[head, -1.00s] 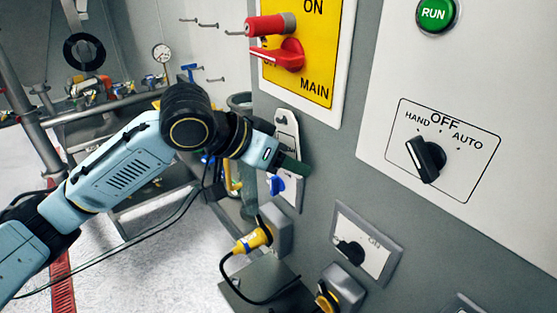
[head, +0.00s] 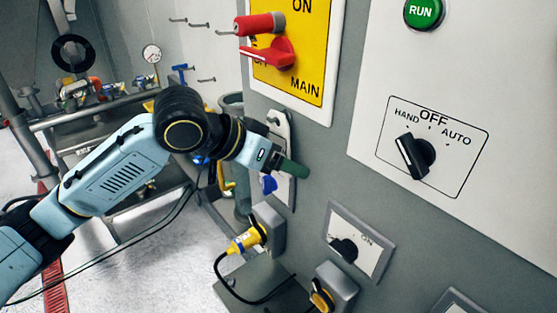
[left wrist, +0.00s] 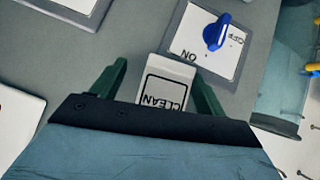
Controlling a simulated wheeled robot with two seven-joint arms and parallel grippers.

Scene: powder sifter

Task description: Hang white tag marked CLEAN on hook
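The white tag marked CLEAN (left wrist: 168,84) shows in the left wrist view between the green fingers of my left gripper (left wrist: 160,75). The fingers are spread; a gap shows on the left of the tag, and the right finger is close to its edge. In the head view the upper part of the tag (head: 279,122), with a hole near its top, stands upright against the grey panel, just above my left gripper (head: 292,168). Its lower part is hidden by the gripper. Several thin hooks (head: 207,80) stick out from the back wall at upper left. My right gripper is not in view.
A switch plate with a blue knob (left wrist: 214,32) is beside the tag. The red MAIN handle (head: 268,52) juts out above. A yellow plug (head: 245,240) with a black cable is below. A pipe frame (head: 95,115) stands behind my left arm.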

